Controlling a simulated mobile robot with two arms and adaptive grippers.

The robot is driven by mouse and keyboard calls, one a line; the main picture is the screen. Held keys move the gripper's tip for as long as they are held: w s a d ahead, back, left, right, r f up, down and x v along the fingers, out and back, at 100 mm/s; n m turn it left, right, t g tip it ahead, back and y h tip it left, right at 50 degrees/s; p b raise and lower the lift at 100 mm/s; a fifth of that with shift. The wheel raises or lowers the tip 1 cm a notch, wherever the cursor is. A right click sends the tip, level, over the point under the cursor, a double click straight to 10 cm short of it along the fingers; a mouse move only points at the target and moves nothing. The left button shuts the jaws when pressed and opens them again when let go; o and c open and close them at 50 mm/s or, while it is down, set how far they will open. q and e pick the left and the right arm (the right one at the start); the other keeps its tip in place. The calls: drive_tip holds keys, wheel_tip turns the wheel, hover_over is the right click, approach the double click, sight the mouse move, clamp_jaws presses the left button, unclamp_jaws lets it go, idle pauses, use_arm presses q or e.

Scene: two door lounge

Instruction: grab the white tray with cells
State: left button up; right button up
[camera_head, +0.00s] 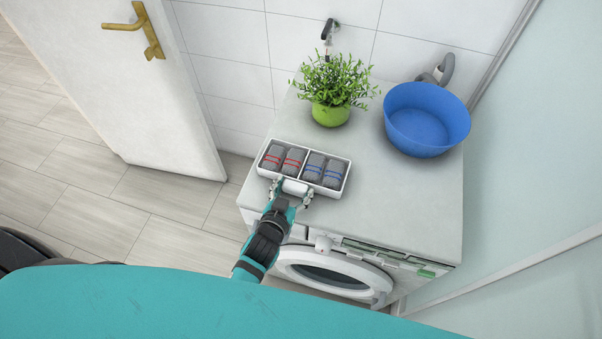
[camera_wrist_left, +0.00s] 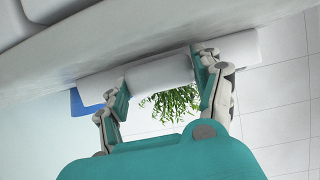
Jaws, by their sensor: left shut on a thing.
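The white tray with cells (camera_head: 317,194) is on the top of the washing machine, at its front left corner in the head view. Its cells hold rolled grey cloths with red stripes on the left and blue stripes on the right. My left gripper (camera_head: 291,189) is shut on the tray's front side, at a white handle-like part. In the left wrist view the fingers (camera_wrist_left: 161,84) sit on both sides of this white part (camera_wrist_left: 160,71). My right gripper is not in view.
A green potted plant (camera_head: 331,112) stands behind the tray. A blue basin (camera_head: 427,120) stands at the back right. The washing machine's top (camera_head: 400,200) is clear at the front right. A white door (camera_head: 130,90) stands at the left.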

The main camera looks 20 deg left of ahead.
use_arm(q)
drive_tip(key=c, duration=0.4)
drive_tip(key=shift+c, duration=0.4)
drive_tip(key=shift+r, duration=0.1)
